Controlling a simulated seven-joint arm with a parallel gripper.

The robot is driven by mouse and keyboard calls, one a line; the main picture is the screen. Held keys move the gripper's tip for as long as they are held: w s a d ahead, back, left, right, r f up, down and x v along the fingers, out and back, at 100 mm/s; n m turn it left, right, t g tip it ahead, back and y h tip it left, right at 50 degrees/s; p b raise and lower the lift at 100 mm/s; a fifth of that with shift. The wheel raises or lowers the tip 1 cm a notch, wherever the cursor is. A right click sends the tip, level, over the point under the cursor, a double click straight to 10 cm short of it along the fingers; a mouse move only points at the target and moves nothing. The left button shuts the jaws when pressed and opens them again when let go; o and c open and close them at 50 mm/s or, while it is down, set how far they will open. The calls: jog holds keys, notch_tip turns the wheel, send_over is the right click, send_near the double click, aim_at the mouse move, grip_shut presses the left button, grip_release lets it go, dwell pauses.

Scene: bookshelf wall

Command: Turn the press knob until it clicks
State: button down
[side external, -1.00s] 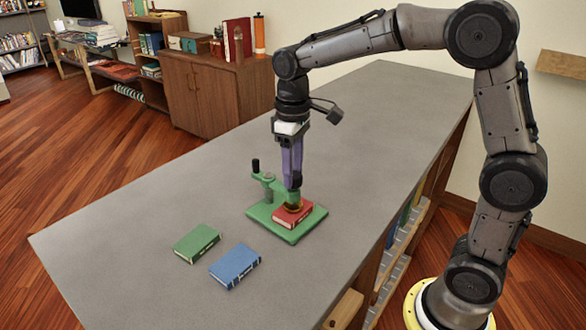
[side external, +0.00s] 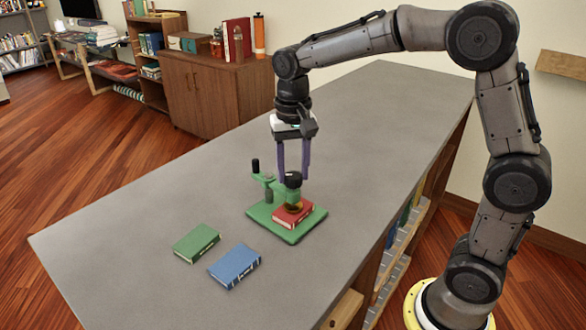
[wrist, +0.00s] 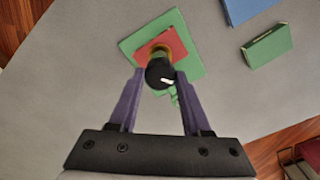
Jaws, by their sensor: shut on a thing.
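The green press (side external: 264,217) stands on the grey counter, with its black press knob (side external: 293,181) on top above a red book (side external: 287,220) on the press base. In the wrist view, the knob (wrist: 159,74) has a white mark toward its lower right. My gripper (side external: 293,179) points straight down over the press, and its purple fingers are shut on the sides of the knob. A brass-coloured part (wrist: 160,50) shows between knob and red book (wrist: 172,44). The contact under the press is partly hidden.
A green book (side external: 196,243) and a blue book (side external: 235,266) lie on the counter (side external: 130,230) in front-left of the press. The counter behind is clear.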

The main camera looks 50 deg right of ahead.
aim_at(293, 174)
jog(key=shift+r+m, duration=0.15)
jog(key=shift+m, duration=0.65)
jog(key=shift+c, duration=1.8)
grip_release()
notch_tip(293, 174, up, 14)
